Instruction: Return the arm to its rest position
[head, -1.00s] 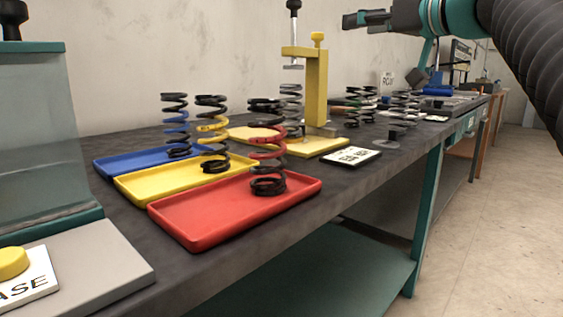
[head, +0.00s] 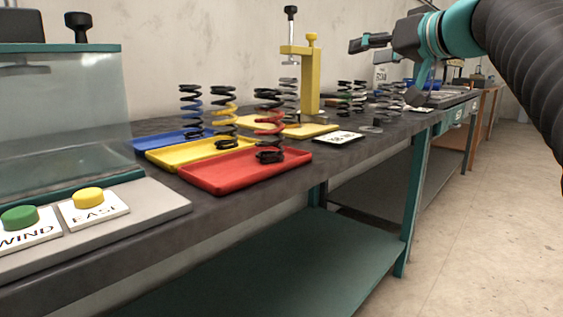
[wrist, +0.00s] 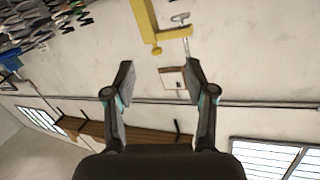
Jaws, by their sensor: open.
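My gripper (head: 390,68) is held in the air above the workbench in the head view, at the upper right, beyond the yellow press. In the wrist view my gripper (wrist: 158,82) is open, its two fingers apart with nothing between them. Behind the fingers the wrist view shows the wall and part of the yellow press frame (wrist: 146,20). My arm (head: 520,60) comes in from the right edge of the head view.
The dark workbench (head: 370,150) carries a red tray (head: 215,176), a yellow tray (head: 165,158) and a blue tray (head: 150,143), each with a coil spring. The yellow press (head: 310,85) stands behind them. A clear-sided box (head: 60,120) stands at left near WIND and EASE buttons. The floor at right is clear.

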